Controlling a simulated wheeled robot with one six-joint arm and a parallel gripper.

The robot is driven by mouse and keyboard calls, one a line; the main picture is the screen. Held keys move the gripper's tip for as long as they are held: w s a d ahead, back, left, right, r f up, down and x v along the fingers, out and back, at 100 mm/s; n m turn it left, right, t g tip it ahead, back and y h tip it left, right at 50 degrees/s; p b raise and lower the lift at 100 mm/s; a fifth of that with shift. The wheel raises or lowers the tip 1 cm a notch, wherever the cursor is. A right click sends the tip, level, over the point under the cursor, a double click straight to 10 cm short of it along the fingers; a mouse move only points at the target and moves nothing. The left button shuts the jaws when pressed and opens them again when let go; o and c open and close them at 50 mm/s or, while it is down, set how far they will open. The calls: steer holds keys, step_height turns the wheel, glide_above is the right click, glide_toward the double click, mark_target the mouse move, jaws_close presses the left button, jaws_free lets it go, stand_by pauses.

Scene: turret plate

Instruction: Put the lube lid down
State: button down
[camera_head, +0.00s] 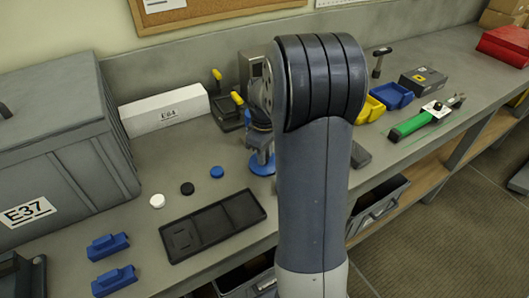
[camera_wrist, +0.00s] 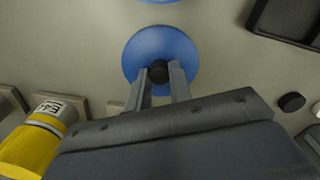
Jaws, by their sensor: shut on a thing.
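The lube lid is a round blue disc (camera_wrist: 133,62) with a black knob (camera_wrist: 160,72) at its middle. My gripper (camera_wrist: 160,78) is shut on the knob in the wrist view. In the head view the blue lid (camera_head: 262,165) shows partly beneath my gripper (camera_head: 262,150), left of my arm, over the grey bench. I cannot tell whether its underside touches the bench. My arm hides the lid's right side there.
A black tray (camera_head: 184,238) lies in front. Blue (camera_head: 217,172), black (camera_head: 187,188) and white (camera_head: 157,201) caps lie to the left. A white box (camera_head: 162,110) stands behind. Another blue round thing (camera_wrist: 158,1) is cut off at the wrist view's top. A yellow cylinder (camera_wrist: 22,153) is at left.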

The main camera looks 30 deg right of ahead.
steer(key=shift+f, duration=0.2)
steer(key=c, duration=1.3)
jaws_free()
steer(key=shift+r, duration=0.15)
step_height(320, 180, up, 12)
steer(key=shift+r, duration=0.1)
